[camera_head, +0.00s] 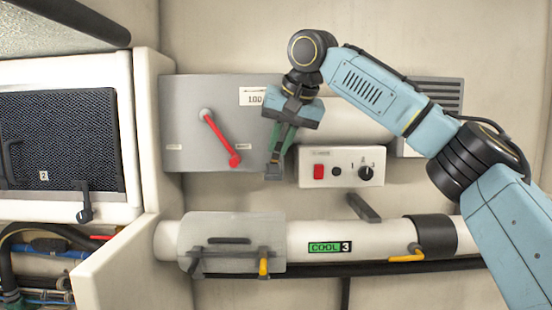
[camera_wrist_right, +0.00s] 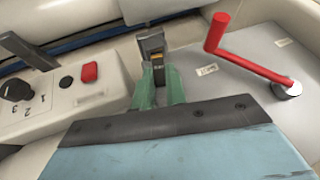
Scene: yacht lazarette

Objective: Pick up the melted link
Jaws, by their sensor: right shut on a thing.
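My right gripper (camera_head: 279,150) points down in front of the grey panel (camera_head: 185,130), between its red lever (camera_head: 219,136) and the white switch box (camera_head: 340,155). Its green fingers are shut on a small grey piece at their tips, which I take to be the melted link (camera_head: 273,172). In the right wrist view the fingers (camera_wrist_right: 160,78) close around this piece (camera_wrist_right: 151,42), which is dark grey with a small amber mark. The fingers hide part of it, and I cannot tell whether it touches the panel. My left gripper is not in view.
A white pipe labelled COOL 3 (camera_head: 375,238) runs below, with a grey clear-looking cover (camera_head: 230,228) and a yellow-handled clamp (camera_head: 435,238). A dark mesh-fronted white cabinet (camera_head: 60,140) stands at left. The switch box has a red switch and black knob.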

